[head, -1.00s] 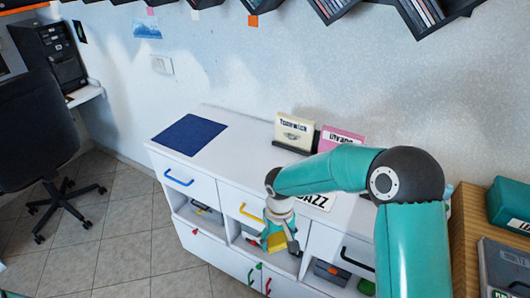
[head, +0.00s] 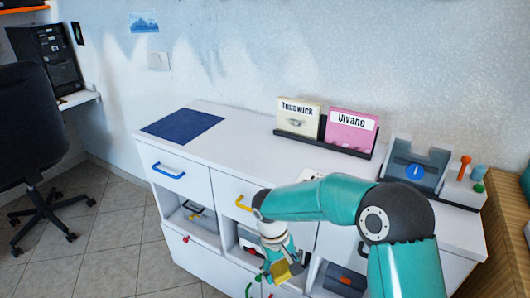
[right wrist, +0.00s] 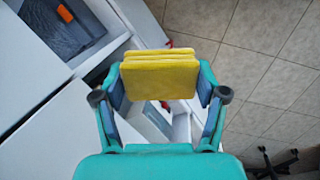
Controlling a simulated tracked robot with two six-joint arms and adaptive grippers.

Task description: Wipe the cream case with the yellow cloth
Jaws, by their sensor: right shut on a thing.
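The cream case (head: 298,117), lettered "Tonewick", stands upright in a dark rack on the white cabinet top, left of a pink case. My right gripper (head: 281,272) is shut on the yellow cloth (head: 282,270), in front of the cabinet and below its top. In the right wrist view the folded yellow cloth (right wrist: 160,77) sits between both fingers of the right gripper (right wrist: 160,95). The cloth is apart from the cream case. My left gripper is not in view.
The pink case (head: 352,131) shares the dark rack (head: 321,143). A blue mat (head: 183,125) lies on the left of the cabinet top (head: 235,142). A grey device (head: 415,165) and a small tool holder (head: 463,186) stand at right. The top between mat and rack is clear.

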